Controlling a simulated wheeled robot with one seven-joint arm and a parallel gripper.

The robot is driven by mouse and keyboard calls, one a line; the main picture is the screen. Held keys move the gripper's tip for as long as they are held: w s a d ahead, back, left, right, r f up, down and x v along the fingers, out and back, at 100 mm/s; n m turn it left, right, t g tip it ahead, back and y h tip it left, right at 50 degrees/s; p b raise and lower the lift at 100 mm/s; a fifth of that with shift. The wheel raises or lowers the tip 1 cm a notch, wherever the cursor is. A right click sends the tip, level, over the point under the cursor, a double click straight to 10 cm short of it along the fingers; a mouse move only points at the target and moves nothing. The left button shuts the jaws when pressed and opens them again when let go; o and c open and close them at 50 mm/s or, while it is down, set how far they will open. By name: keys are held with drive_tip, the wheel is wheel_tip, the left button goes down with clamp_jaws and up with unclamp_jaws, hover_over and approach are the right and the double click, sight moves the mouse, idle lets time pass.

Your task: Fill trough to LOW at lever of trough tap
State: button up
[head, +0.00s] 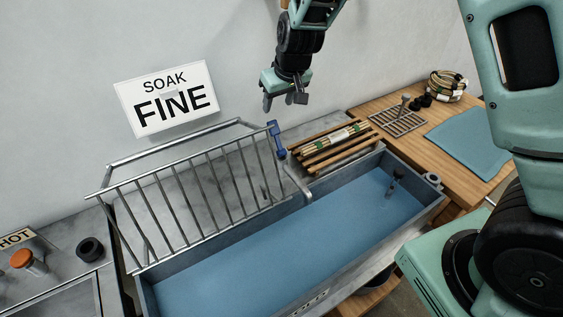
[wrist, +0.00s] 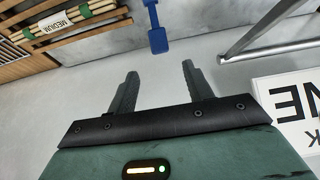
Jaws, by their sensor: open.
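The long grey trough (head: 417,213) fills the lower middle of the head view. Its inside is an even blue; I cannot tell water from lining or read a level. The tap stands at its back edge, with a grey spout (head: 297,184) reaching over the trough. Its blue lever (head: 276,138) stands up beside the rack. The lever also shows in the wrist view (wrist: 157,40), just beyond my fingertips and apart from them. My gripper (head: 284,101) is open and empty, above and behind the lever, near the wall. Lettering on the trough's front rim is too oblique to read.
A sloping metal rack (head: 190,195) stands left of the tap. A slatted wooden rack (head: 325,158) with a cane bundle labelled MEDIUM (wrist: 62,22) lies to its right. A sign reading SOAK FINE (head: 166,97) is on the wall. A blue cloth (head: 468,142) lies at right.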

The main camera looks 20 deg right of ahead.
drive_tip(key=s+b+v, duration=0.1)
drive_tip(key=v, duration=0.6)
drive_tip(key=s+a, duration=0.2)
drive_tip(key=s, duration=0.1)
drive_tip(key=s+a+n+g+b, duration=0.1)
drive_tip(key=s+a, duration=0.1)
drive_tip(key=s, duration=0.1)
drive_tip(key=s+a+f+g+y, duration=0.1)
drive_tip(key=s+a, duration=0.1)
drive_tip(key=s, duration=0.1)
drive_tip(key=shift+s+n, duration=0.25)
drive_tip(key=shift+n, duration=0.05)
drive_tip(key=s+a+f+n+g+b, duration=0.1)
drive_tip(key=s+a, duration=0.1)
drive_tip(key=s, duration=0.9)
drive_tip(key=shift+a+n+g+b, duration=0.3)
drive_tip(key=shift+a+n, duration=0.1)
drive_tip(key=s+d+f+n+g+h+b, duration=0.1)
drive_tip(key=s+f+n, duration=0.1)
drive_tip(key=s, duration=1)
drive_tip(key=shift+d+f+b, duration=0.15)
drive_tip(key=shift+f+b, duration=0.15)
drive_tip(key=shift+w, duration=0.1)
